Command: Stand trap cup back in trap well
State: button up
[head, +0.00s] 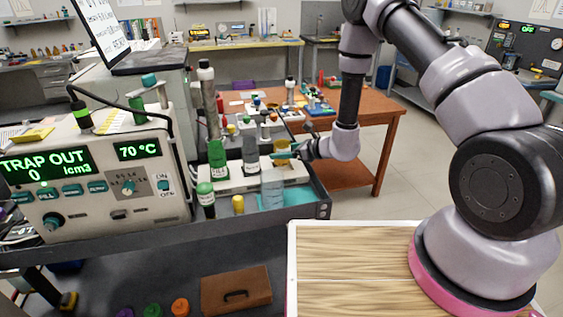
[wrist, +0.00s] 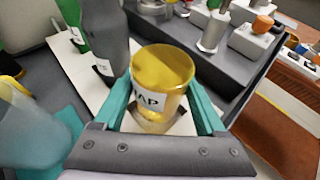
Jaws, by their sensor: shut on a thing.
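The trap cup is a clear yellow cup with a white label reading "AP" in the wrist view (wrist: 162,72). It stands roughly upright between the teal fingers of my gripper (wrist: 170,108), which is shut on it. In the head view the cup is a small yellow patch (head: 282,145) at the end of my arm, and my gripper (head: 284,154) is over the right end of the white base plate (head: 238,182). The trap well cannot be made out; the cup and fingers hide what is beneath. The machine's display (head: 45,165) reads "TRAP OUT".
A grey bottle (wrist: 103,38) stands close left of the cup, with a green one (wrist: 70,15) beyond. A translucent blue beaker (wrist: 28,125) stands on a teal mat (wrist: 65,148) at the near left. A grey tray edge (wrist: 262,75) runs along the right.

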aim_at(289, 160)
jog(key=shift+f, duration=1.9)
jog(key=shift+f, duration=0.1)
